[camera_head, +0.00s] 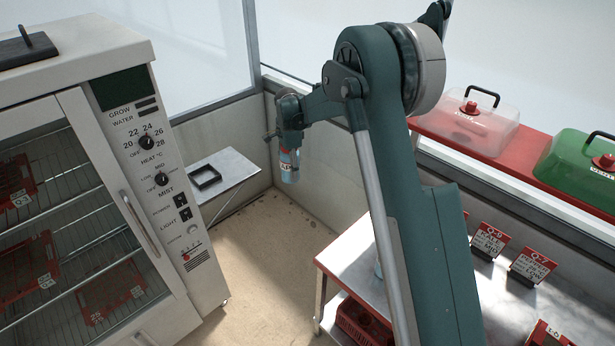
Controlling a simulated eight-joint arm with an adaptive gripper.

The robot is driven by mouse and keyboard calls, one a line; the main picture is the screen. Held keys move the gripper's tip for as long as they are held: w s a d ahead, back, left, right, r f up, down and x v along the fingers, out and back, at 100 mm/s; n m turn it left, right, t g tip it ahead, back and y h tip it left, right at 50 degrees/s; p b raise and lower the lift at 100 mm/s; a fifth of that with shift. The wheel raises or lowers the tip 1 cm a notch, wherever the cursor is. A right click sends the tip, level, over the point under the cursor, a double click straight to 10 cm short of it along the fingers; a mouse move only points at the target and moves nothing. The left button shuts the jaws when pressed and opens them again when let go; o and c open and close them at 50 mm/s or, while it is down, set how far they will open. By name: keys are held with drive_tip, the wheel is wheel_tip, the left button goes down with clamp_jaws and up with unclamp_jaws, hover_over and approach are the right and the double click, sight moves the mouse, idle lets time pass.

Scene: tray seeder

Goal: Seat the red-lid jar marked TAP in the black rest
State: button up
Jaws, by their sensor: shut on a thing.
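My gripper (287,143) is shut on a small clear jar (290,174) and holds it upright in the air, in the middle of the view. The jar has pale blue contents and a red and white label whose small lettering looks like TAP. Its lid is mostly hidden by my gripper. The black rest (209,184), a low open square frame, sits on a grey shelf (236,163) to the left of the jar. The rest looks empty. The jar is apart from it, to its right in the picture.
A white grow cabinet (183,215) with wire racks stands left of the shelf. A metal table (350,262) at right carries red label stands (532,264); my arm hides part of it. Domed trays (468,120) stand on a red ledge. Floor between cabinet and table is clear.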

drive_tip(key=w+a+r+n+p, duration=0.1)
drive_tip(key=w+a+p, duration=0.1)
drive_tip(key=a, duration=1.7)
drive_tip(key=w+a+r+n+p, duration=0.1)
drive_tip(key=w+a+p, duration=0.2)
drive_tip(key=a, duration=1.6)
drive_tip(key=shift+r+n, duration=0.2)
drive_tip(key=shift+n, duration=0.1)
drive_tip(key=shift+w+a, duration=0.1)
drive_tip(key=shift+f, duration=0.2)
drive_tip(key=shift+f+b, duration=0.45)
drive_tip(key=shift+f, duration=2.2)
drive_tip(key=shift+b, duration=0.4)
drive_tip(key=shift+f+b, duration=0.3)
drive_tip(key=shift+f, duration=0.35)
